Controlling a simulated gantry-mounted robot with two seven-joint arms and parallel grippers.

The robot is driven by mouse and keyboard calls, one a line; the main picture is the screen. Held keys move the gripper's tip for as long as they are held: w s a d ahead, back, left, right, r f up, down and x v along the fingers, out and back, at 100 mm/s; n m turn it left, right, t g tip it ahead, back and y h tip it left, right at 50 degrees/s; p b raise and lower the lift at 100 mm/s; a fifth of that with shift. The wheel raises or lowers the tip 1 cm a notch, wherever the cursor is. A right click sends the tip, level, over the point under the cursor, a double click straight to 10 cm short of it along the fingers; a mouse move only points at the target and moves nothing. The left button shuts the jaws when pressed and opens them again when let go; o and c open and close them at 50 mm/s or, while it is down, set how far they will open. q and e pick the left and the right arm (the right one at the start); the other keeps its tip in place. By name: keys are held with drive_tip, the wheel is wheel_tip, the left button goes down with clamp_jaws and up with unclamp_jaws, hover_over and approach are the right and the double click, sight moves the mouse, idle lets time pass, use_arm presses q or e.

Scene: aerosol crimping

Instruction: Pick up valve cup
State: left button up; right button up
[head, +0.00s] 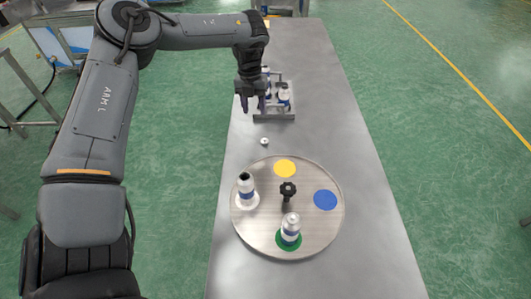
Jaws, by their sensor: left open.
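A small silver valve cup (264,141) lies on the bare metal table, between the can rack and the round turntable. My left gripper (253,106) points down above the left side of the rack, beyond the valve cup and apart from it. Its jaws are open, and I see nothing held between them. My right gripper is not in view.
The rack (274,115) holds several small cans. The turntable (266,236) carries a can (246,190) on a white spot, another can (290,228) on a green spot, empty yellow and blue spots, and a black central knob (287,189). The table's right side is clear.

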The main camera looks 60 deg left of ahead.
use_arm(q)
wheel_tip(320, 180, down, 2)
drive_tip(key=w+d+m+y+b, duration=0.1)
drive_tip(key=w+d+b, duration=0.1)
drive_tip(key=d+b, duration=0.1)
drive_tip(key=b, duration=0.1)
hover_over(264, 139)
drive_tip(key=shift+w+a+f, duration=0.1)
drive_tip(key=shift+w+f, duration=0.05)
drive_tip(key=shift+f, duration=2.95)
drive_tip(key=f+b, duration=0.1)
drive_tip(key=f, duration=0.4)
drive_tip(key=shift+d+b, duration=0.2)
drive_tip(key=shift+b, duration=0.15)
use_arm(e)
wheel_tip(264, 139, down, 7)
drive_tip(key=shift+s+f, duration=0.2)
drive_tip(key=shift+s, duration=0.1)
use_arm(q)
drive_tip(key=shift+c, duration=0.5)
clamp_jaws()
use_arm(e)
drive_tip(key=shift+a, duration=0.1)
use_arm(q)
drive_tip(key=shift+r, duration=0.2)
